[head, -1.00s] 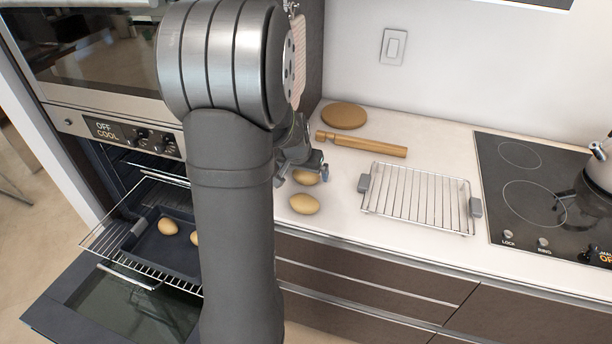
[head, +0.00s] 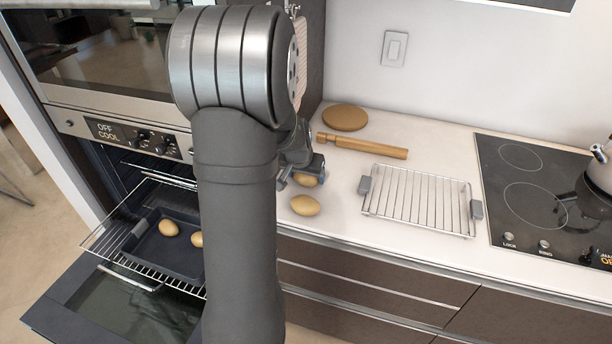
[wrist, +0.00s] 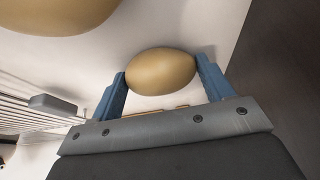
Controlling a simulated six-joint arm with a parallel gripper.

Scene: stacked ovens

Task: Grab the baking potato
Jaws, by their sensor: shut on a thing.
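My gripper (head: 304,172) is low over the counter, beside my arm in the head view. Its blue fingers are shut on a tan baking potato (wrist: 160,71), one finger at each end in the wrist view. In the head view this potato (head: 306,180) is partly hidden by the gripper. A second potato (head: 305,205) lies on the counter just in front of it. It also shows large at the top of the wrist view (wrist: 58,12). Two more potatoes, one on the left (head: 168,228) and one on the right (head: 196,239), lie in a dark baking tray (head: 150,254).
The tray sits on a pulled-out oven rack (head: 97,240) above the open oven door (head: 62,300). On the counter are a wire rack (head: 420,200), a rolling pin (head: 362,146) and a round wooden board (head: 345,117). A cooktop (head: 520,210) with a kettle (head: 598,180) is at right.

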